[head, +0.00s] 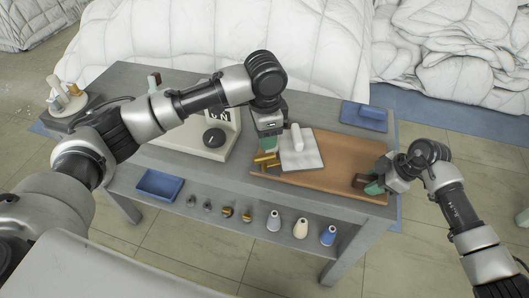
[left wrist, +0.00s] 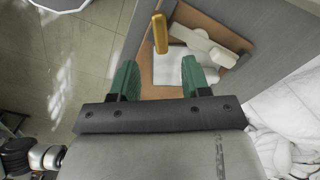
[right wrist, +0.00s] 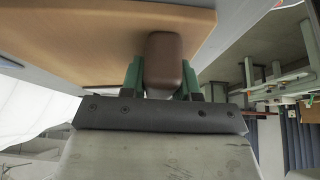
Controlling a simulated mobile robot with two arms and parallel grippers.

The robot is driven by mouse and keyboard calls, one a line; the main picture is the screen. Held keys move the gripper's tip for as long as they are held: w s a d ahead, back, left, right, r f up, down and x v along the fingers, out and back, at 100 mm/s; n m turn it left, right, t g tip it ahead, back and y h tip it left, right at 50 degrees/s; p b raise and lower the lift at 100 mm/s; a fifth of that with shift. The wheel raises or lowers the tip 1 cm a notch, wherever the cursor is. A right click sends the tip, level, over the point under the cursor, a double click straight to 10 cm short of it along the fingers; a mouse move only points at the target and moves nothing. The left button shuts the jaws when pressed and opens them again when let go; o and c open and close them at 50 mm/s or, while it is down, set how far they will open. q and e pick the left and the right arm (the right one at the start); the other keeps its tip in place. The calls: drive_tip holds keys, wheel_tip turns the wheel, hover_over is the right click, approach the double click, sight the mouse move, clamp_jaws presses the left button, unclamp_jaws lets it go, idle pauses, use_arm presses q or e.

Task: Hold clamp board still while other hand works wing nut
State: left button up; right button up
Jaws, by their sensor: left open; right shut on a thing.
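The tan clamp board (head: 345,160) lies flat on the right part of the grey table. A brass wing nut (head: 265,161) is at its left part, beside a white sheet (head: 305,158) with a white bar on it. My left gripper (head: 268,144) is open just above the wing nut; in the left wrist view the brass piece (left wrist: 160,35) appears beyond and between the parted green fingertips, not gripped. My right gripper (head: 371,186) is shut on a dark brown block (right wrist: 164,62) at the board's right end. Whether the block is fixed to the board is unclear.
A beige stand (head: 205,140) with a dark round part is left of the board. A blue tray (head: 365,115) sits at the back right. The lower ledge holds a blue bin (head: 159,186), small metal pieces and several spools (head: 301,228). White duvets heap behind the table.

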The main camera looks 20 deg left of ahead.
sight(264, 156)
use_arm(q)
drive_tip(key=shift+a+r, duration=0.15)
drive_tip(key=shift+s+f, duration=0.1)
drive_tip(key=shift+f, duration=4.6)
drive_tip(key=shift+c, duration=0.3)
